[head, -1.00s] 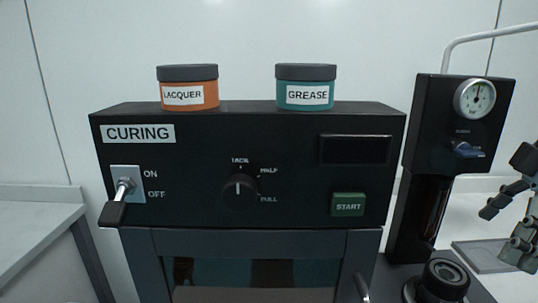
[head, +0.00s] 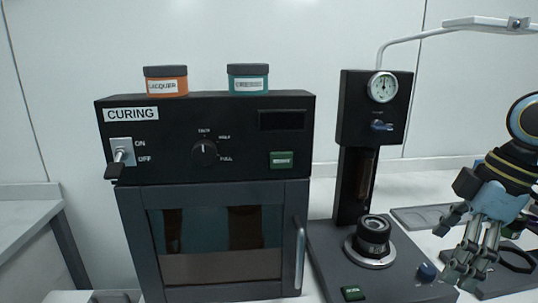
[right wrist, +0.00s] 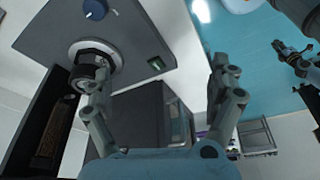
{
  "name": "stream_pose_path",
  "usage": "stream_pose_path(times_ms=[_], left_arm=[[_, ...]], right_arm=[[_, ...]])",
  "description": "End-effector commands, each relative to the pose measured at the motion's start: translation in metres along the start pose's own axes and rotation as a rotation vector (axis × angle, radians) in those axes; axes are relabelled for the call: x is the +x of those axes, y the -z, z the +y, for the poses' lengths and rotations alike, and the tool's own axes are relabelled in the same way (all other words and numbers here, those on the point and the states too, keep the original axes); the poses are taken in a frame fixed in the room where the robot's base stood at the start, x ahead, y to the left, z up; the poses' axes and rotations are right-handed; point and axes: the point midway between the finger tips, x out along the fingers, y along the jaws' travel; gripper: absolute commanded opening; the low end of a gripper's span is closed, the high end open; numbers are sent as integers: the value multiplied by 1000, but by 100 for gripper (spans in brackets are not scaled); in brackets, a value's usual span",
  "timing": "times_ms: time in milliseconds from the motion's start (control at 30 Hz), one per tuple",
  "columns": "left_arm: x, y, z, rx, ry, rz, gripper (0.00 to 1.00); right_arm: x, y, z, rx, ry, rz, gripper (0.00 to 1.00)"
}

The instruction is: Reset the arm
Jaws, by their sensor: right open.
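My right gripper (head: 462,238) is at the right of the head view, fingers pointing down and left. It is open and empty, and it hangs over the right side of the press machine's base. In the right wrist view its two fingers (right wrist: 165,105) stand wide apart with nothing held between them. One finger overlaps the dark round knob-like part (right wrist: 88,68) in that picture; whether they touch cannot be told.
The black curing oven (head: 210,140) stands at left, with an orange lacquer jar (head: 166,82) and a teal grease jar (head: 248,80) on top. The press machine (head: 372,110) has a gauge and a round black part (head: 373,236) on its base. A grey tray (head: 425,217) lies behind.

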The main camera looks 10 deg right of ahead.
Motion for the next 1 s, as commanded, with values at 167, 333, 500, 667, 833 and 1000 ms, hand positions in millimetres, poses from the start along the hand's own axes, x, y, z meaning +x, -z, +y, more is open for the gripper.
stream_pose_path(times_ms=[167, 333, 500, 667, 833, 1000], left_arm=[[0, 4, 0, 0, 0, 4, 0], [0, -5, 0, 0, 0, -8, 0], [0, -7, 0, 0, 0, -12, 0], [0, -7, 0, 0, 0, -12, 0], [0, -6, 0, 0, 1, -11, 0], [2, -5, 0, 0, 0, -9, 0]], right_arm=[[35, 1, -30, 87, -27, -4, 92], [66, 1, -65, 216, -80, -3, 92], [85, -2, -99, 370, -142, 0, 92], [91, -9, -128, 534, -210, 4, 92], [89, -21, -156, 716, -288, -1, 92], [90, -38, -171, 868, -361, -19, 92]])
